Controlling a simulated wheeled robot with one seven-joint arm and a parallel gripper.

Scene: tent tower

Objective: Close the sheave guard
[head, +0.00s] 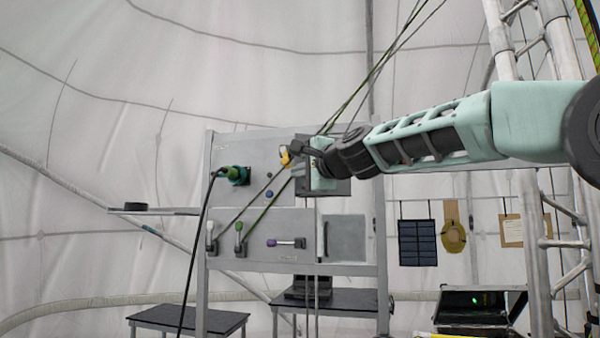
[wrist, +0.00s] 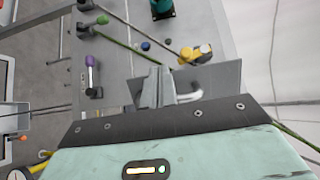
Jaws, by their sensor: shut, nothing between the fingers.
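My gripper (head: 300,152) is in front of the upright grey panel (head: 228,160), near its upper right. In the wrist view its fingers (wrist: 157,84) are together with nothing between them. A yellow sheave (head: 285,155) with a rope at it is just left of the gripper. It also shows in the wrist view (wrist: 188,54), beyond the fingers and apart from them. A dark grey plate (wrist: 222,77), possibly the sheave guard, lies behind the fingers. Its edge in the head view is partly hidden by my gripper, and I cannot tell whether it touches the fingers or how far it is closed.
A green connector with a black cable (head: 234,175) is on the panel's left. Levers with white, green and purple (head: 272,242) grips line its lower part. Taut ropes cross the panel and rise past my arm. A metal lattice tower (head: 535,200) stands right.

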